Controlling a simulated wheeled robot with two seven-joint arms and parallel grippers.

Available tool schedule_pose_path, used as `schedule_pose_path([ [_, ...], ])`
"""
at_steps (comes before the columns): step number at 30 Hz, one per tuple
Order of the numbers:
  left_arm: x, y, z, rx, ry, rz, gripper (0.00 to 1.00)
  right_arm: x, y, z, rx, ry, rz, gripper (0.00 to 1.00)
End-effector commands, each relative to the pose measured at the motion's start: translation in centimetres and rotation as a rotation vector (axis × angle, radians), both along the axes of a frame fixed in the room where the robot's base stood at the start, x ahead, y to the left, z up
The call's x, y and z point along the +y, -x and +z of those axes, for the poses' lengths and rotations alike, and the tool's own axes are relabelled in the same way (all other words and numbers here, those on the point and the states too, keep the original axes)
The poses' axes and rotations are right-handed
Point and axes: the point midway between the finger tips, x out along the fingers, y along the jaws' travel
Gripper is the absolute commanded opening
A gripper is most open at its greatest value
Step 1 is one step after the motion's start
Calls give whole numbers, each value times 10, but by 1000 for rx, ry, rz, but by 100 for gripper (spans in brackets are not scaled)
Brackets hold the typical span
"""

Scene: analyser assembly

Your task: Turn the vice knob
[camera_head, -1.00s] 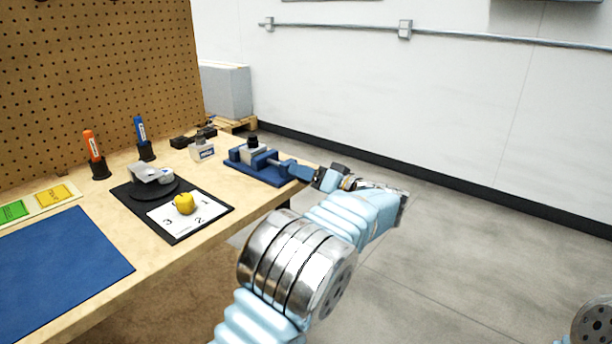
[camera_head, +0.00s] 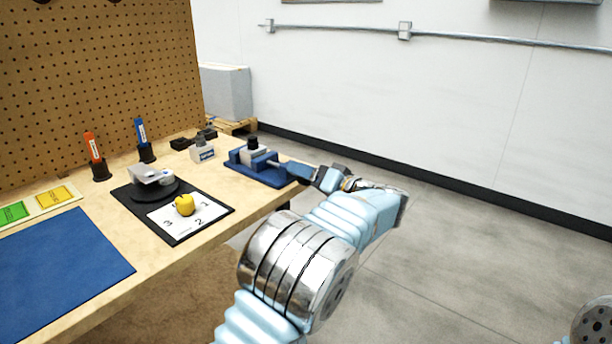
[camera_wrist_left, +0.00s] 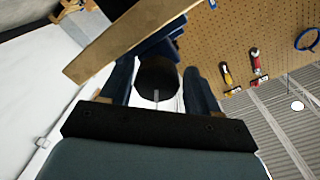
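The blue vice (camera_head: 262,172) stands at the far right corner of the table, a grey-and-black part in its jaws. Its dark round knob (camera_wrist_left: 157,76) shows in the left wrist view between the two blue fingers of my left gripper (camera_wrist_left: 160,82). In the head view my left gripper (camera_head: 291,169) reaches the vice's right end, and its fingers hide the knob there. The fingers lie close on both sides of the knob; whether both touch it is unclear. My right gripper is out of view.
Left of the vice are a small labelled box (camera_head: 203,152), a black mat (camera_head: 210,222) with a yellow object (camera_head: 184,205), and two upright tools in holders. A blue mat (camera_head: 60,265) covers the near table. Floor right of the table is clear.

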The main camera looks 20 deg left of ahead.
Motion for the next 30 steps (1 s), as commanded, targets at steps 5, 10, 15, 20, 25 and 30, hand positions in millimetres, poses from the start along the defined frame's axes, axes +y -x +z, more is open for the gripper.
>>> schedule_pose_path([
  [5,-1,-1,-4,6,4,-4,69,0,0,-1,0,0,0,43],
  [10,-1,-1,-5,7,4,-5,69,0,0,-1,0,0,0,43],
  [15,-1,-1,-6,-35,21,-6,69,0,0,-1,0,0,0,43],
  [20,-1,0,-5,-203,82,-5,69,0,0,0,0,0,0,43],
  [25,0,0,1,-458,172,-5,69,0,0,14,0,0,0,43],
  [30,-23,8,-5,-581,217,-10,69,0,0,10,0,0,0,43],
])
